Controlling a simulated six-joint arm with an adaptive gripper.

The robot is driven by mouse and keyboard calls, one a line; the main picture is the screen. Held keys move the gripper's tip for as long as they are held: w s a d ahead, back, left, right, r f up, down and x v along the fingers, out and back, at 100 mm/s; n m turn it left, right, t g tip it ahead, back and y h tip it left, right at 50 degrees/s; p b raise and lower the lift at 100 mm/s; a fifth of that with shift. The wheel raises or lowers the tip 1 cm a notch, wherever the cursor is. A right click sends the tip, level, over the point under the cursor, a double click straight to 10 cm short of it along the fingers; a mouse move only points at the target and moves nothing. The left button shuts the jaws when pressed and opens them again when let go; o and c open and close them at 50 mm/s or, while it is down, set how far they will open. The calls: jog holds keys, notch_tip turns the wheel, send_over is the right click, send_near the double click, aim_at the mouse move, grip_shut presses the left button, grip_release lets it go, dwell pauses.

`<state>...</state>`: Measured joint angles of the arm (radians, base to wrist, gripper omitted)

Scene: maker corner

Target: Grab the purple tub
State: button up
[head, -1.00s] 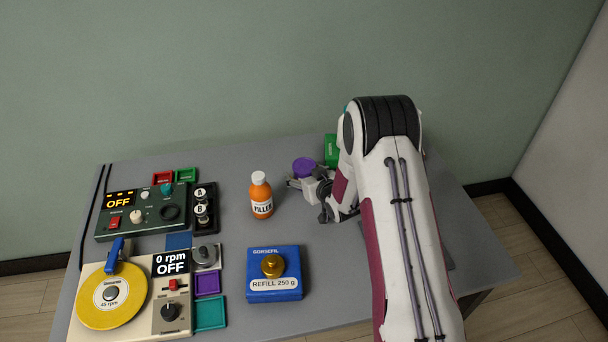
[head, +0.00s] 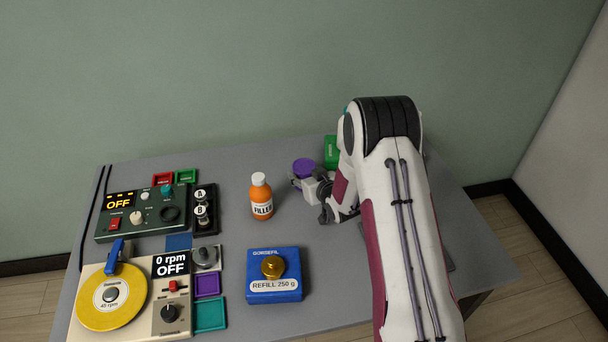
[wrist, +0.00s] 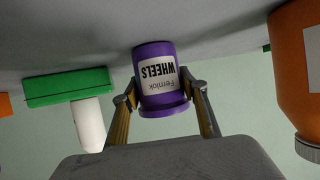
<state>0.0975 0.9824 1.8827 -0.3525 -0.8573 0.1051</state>
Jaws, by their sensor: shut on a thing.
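The purple tub (head: 303,166) stands at the back of the table, left of my arm in the head view. In the wrist view the purple tub (wrist: 152,60) sits between my fingers, its white label reading "Fernlok WHEELS" upside down. My gripper (head: 302,183) is shut on the tub, one finger on each side in the wrist view (wrist: 160,95). The tub's lower part is largely hidden by the gripper in the head view. I cannot tell whether the tub is clear of the table.
An orange filler bottle (head: 261,197) stands left of the gripper. A green object (head: 331,150) is close behind the tub. A blue refill box (head: 274,288) with a gold knob stands in front. Control panels and a yellow disc (head: 100,304) fill the left side.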

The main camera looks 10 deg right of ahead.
jog(key=shift+r, duration=4.95)
